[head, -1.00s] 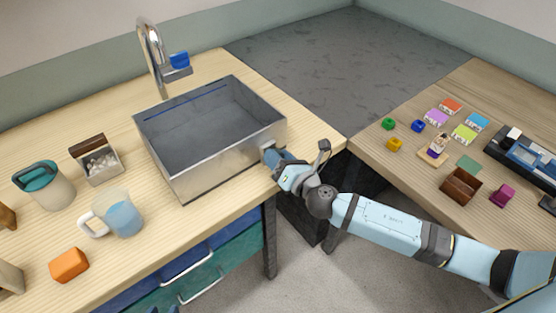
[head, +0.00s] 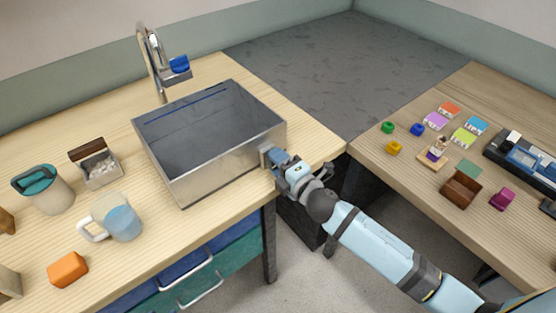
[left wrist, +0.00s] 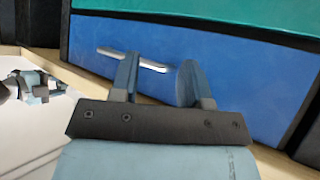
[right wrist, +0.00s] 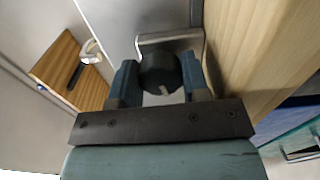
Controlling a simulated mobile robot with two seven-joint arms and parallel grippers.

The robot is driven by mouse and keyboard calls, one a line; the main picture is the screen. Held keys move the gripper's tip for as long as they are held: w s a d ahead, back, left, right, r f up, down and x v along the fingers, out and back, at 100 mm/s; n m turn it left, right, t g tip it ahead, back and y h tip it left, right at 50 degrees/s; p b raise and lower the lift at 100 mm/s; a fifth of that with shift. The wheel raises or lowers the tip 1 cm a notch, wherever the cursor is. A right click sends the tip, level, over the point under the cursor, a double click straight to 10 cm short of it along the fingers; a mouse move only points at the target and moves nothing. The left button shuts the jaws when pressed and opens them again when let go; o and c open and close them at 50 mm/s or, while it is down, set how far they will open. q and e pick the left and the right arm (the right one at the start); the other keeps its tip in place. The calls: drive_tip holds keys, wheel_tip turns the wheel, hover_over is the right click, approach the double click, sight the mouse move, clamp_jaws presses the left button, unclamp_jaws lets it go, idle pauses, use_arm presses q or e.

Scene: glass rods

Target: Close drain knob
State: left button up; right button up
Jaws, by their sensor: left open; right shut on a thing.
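The grey metal sink (head: 225,175) is set into the wooden counter, and its drain knob is on the side facing my right arm. In the right wrist view the drain knob (right wrist: 159,72) is a dark round knob with a small light mark on its rim. My right gripper (right wrist: 160,78) is shut on it, one finger on each side. In the head view the right gripper (head: 268,156) is against the sink's right side and hides the knob. My left gripper (left wrist: 157,75) is open and empty in front of a blue drawer front (left wrist: 230,75); it is out of the head view.
A chrome faucet (head: 152,60) with a blue handle stands behind the sink. A mug (head: 118,220), a lidded jar (head: 48,195) and an orange block (head: 68,270) are on the counter at left. Another table (head: 420,200) with small coloured items is at right.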

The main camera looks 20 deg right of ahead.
drive_tip(key=shift+m+p, duration=0.3)
drive_tip(key=shift+m, duration=0.9)
drive_tip(key=o, duration=0.9)
drive_tip(key=shift+f, duration=0.15)
